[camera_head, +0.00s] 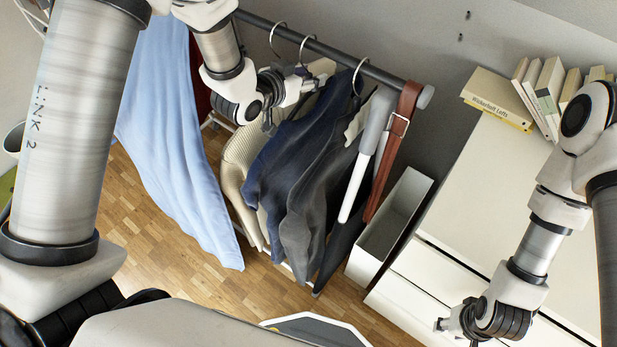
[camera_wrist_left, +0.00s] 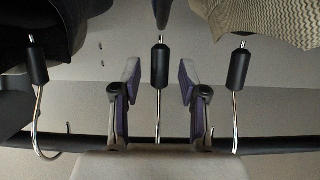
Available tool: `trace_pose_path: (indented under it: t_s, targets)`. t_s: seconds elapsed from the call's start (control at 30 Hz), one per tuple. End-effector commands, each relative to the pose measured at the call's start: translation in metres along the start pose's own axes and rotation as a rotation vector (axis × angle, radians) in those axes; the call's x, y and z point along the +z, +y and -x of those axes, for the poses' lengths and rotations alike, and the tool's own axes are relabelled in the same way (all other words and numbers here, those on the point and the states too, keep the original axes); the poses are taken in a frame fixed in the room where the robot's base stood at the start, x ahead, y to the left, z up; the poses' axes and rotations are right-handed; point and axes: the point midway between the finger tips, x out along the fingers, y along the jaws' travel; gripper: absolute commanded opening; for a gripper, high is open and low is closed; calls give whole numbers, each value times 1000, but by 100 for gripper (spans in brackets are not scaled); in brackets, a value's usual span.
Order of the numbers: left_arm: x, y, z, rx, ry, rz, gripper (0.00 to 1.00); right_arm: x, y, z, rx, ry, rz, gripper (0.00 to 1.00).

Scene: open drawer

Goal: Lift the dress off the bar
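Several garments hang on a dark bar (camera_head: 330,52). A long light blue garment (camera_head: 175,120), which may be the dress, hangs at the left. A cream knit (camera_head: 245,150), a navy garment (camera_head: 285,150) and a dark grey one (camera_head: 318,190) hang further right. My left gripper (camera_wrist_left: 160,85) is at the hangers just below the bar. In the left wrist view its two fingers stand apart, with a hanger hook with a black sleeve (camera_wrist_left: 160,60) between them. Which garment hangs from that hook is hard to tell. My right gripper (camera_head: 458,322) is low at the right, away from the clothes.
Brown and pale belts (camera_head: 391,150) hang near the bar's right end. A white open box (camera_head: 395,225) stands below them. A white drawer cabinet (camera_head: 470,190) with books (camera_head: 545,90) on top is at the right. Two more hooks flank the gripper closely in the wrist view.

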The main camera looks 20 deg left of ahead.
Motion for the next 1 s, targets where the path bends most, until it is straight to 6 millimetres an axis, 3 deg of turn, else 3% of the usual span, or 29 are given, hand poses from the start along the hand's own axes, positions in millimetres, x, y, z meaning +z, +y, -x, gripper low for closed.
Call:
trace_pose_path:
  t_s: [0.03, 0.1, 0.57, 1.0]
  targets:
    - [0, 0, 0, 0, 0, 0, 19, 0, 0, 0, 0, 0, 0, 40]
    - [0, 0, 0, 0, 0, 0, 0, 0, 0, 0, 0, 0, 0, 40]
    - [-3, 0, 1, 0, 0, -1, 0, 0, 0, 0, 0, 0, 0, 40]
    - [-32, 0, 13, 0, 4, -2, 0, 0, 0, 1, 0, 0, 0, 40]
